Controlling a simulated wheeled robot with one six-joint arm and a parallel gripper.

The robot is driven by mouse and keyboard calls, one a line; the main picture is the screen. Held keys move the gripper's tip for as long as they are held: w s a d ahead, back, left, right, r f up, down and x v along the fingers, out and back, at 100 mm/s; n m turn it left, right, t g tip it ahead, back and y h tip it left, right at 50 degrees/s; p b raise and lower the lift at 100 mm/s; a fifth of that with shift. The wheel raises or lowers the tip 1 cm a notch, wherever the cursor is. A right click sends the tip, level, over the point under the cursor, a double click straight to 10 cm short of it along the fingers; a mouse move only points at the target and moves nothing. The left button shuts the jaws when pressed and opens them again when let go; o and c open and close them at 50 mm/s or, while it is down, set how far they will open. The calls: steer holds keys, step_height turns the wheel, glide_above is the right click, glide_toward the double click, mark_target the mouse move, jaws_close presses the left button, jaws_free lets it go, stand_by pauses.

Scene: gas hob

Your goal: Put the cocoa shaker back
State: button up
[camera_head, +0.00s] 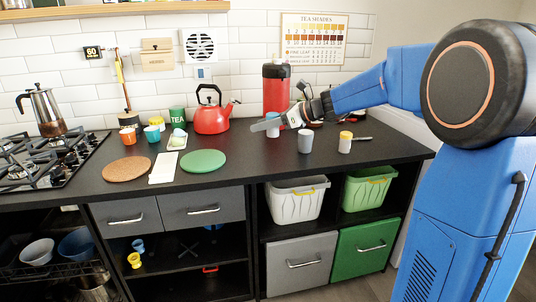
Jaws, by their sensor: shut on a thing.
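My gripper (268,124) is low over the right part of the black worktop, reaching left in front of the red dispenser. It is shut on a small pale-blue and white container (272,131), which is partly hidden by the grey fingers. I cannot tell from its look whether this is the cocoa shaker, or whether its base touches the worktop.
A grey cup (305,141) stands close to my gripper. A red dispenser (276,92) and red kettle (211,112) are behind. A green round mat (203,162), white cloth (164,168) and cork mat (126,170) lie left. The front right worktop is clear.

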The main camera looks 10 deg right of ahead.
mark_target(263, 159)
steer(key=shift+w+f, duration=0.2)
steer(key=shift+f, duration=4.65)
steer(key=o, duration=1.1)
